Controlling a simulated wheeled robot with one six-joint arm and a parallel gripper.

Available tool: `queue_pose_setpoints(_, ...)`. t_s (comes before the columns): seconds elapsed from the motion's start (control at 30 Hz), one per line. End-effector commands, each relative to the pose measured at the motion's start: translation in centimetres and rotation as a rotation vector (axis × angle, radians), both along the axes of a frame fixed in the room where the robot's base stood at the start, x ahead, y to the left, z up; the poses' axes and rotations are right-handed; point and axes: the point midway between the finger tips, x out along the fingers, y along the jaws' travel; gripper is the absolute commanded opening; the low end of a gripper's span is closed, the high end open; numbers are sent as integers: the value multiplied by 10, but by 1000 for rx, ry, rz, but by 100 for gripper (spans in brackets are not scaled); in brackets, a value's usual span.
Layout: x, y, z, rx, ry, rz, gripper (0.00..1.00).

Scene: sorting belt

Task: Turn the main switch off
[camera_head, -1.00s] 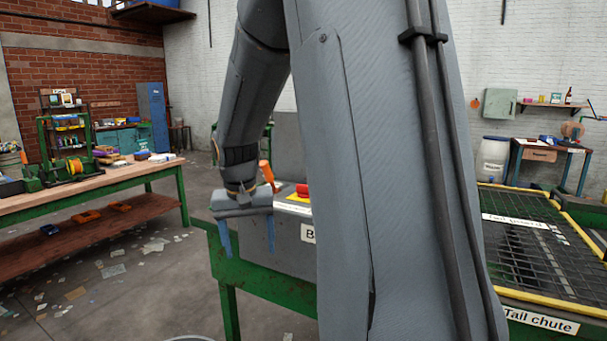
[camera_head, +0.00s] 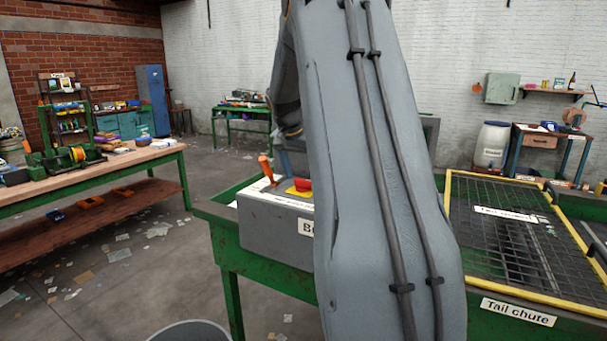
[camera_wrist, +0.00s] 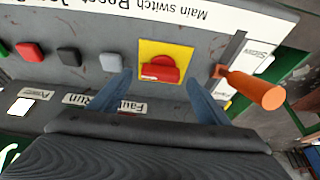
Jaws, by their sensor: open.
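The main switch is a red rotary knob (camera_wrist: 160,68) on a yellow plate (camera_wrist: 180,48), on a grey control box (camera_head: 262,222). In the wrist view the "Main switch" label reads upside down. The red knob also shows in the head view (camera_head: 304,184), beside my arm. My gripper (camera_wrist: 157,82) is open, with one blue finger to each side of the knob in the picture. Nothing is held. I cannot tell whether the fingers touch the knob or how high they are above it. In the head view my arm hides most of the gripper.
An orange-handled lever (camera_wrist: 255,90) stands close right of the switch in the wrist view. Red (camera_wrist: 28,50), dark (camera_wrist: 69,56) and grey (camera_wrist: 111,62) buttons lie left. A yellow-edged mesh grate (camera_head: 500,240) is right of my arm. Open floor lies left.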

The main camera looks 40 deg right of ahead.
Motion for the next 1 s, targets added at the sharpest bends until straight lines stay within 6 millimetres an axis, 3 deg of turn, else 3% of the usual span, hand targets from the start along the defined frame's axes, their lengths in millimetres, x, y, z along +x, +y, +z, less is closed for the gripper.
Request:
queue_pose_setpoints(0.17, 2, -4, -12, 1, 1, 1, 70)
queue_pose_setpoints(0.43, 2, -4, -13, 0, 0, 1, 70)
queue_pose_setpoints(0.7, 2, -4, -13, 0, 0, 1, 29)
queue_pose_setpoints(1.0, 2, -4, -13, 1, -1, 39, 29)
